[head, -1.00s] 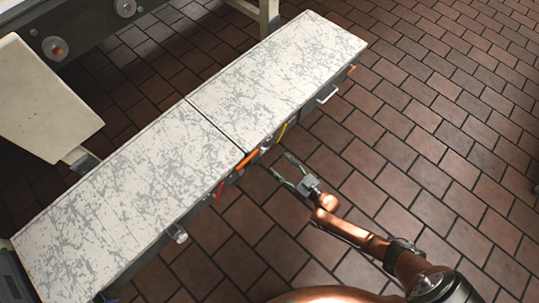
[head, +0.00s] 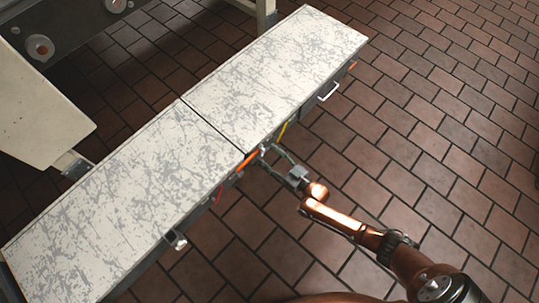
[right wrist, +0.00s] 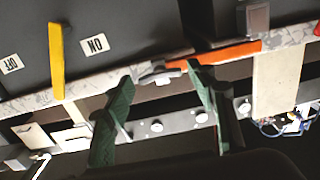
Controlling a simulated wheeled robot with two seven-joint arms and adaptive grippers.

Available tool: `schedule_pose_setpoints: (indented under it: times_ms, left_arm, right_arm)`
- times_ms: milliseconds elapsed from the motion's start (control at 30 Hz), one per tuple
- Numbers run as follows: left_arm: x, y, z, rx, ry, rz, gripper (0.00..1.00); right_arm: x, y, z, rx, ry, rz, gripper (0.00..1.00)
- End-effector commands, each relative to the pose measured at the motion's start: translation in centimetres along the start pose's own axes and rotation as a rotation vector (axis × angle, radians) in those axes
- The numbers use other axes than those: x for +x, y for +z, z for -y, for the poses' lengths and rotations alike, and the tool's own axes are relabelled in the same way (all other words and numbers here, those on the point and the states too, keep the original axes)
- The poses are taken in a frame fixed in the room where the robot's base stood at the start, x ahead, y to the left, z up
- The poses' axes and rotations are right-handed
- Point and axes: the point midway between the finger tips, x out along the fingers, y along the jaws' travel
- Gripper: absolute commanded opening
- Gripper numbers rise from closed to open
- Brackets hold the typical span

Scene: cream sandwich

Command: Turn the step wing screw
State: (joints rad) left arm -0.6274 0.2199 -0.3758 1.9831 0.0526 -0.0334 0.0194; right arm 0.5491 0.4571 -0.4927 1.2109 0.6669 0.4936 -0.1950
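The step (head: 110,205) is a long, pale, scratched platform running diagonally across the head view. A small grey piece (right wrist: 158,73), which looks like the wing screw, sits at the step's edge beside the end of an orange lever (right wrist: 228,52) in the right wrist view. My right gripper (head: 269,156) is at the step's near side, by the seam. In the right wrist view its green fingers (right wrist: 160,80) are apart, with the grey piece between or just beyond their tips. I cannot tell whether they touch it. My left gripper is not in view.
A yellow lever (right wrist: 56,62) and ON and OFF labels (right wrist: 95,44) are left of the fingers. A red lever (head: 217,196), a white handle (head: 328,92) and a knob (head: 178,243) line the step's side. The brick floor (head: 430,150) to the right is clear.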

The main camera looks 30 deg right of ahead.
Motion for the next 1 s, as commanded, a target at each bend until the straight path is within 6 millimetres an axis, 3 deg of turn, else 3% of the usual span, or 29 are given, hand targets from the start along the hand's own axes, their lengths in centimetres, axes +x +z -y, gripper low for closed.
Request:
schedule_pose_setpoints:
  times_ms: [500, 767, 1000]
  left_arm:
    - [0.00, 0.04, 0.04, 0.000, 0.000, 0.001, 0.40]
    - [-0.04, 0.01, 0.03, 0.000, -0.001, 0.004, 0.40]
    - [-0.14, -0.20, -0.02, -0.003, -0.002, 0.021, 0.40]
  right_arm:
    - [-0.06, 0.05, -0.02, 0.000, 0.000, 0.001, 0.15]
    - [-0.08, 0.06, -0.05, -0.031, 0.001, 0.001, 0.15]
    - [-0.08, 0.03, -0.05, -0.160, 0.002, 0.001, 0.15]
